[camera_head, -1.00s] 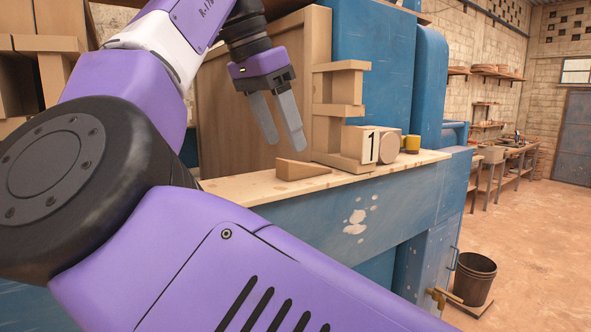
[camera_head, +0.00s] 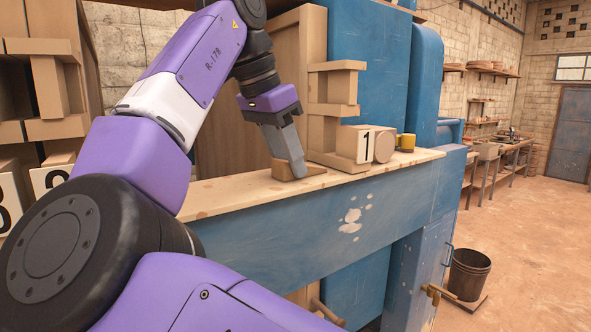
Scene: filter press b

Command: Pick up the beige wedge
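The beige wedge (camera_head: 282,171) lies on the pale wooden top of the blue press, in front of the wooden shelf frame. My gripper (camera_head: 298,170) has come down to it from above. One grey finger crosses in front of the wedge and covers its middle, and the wedge shows on both sides of it. The other finger is mostly hidden behind the first, so I cannot tell whether the fingers close on the wedge. The wedge appears to rest on the top.
A block marked 1 (camera_head: 355,144), a round wooden piece (camera_head: 384,146) and a yellow mug (camera_head: 406,142) stand to the right on the same wooden top (camera_head: 228,196). A wooden stepped frame (camera_head: 334,110) rises just behind. A dark bucket (camera_head: 470,274) stands on the floor at right.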

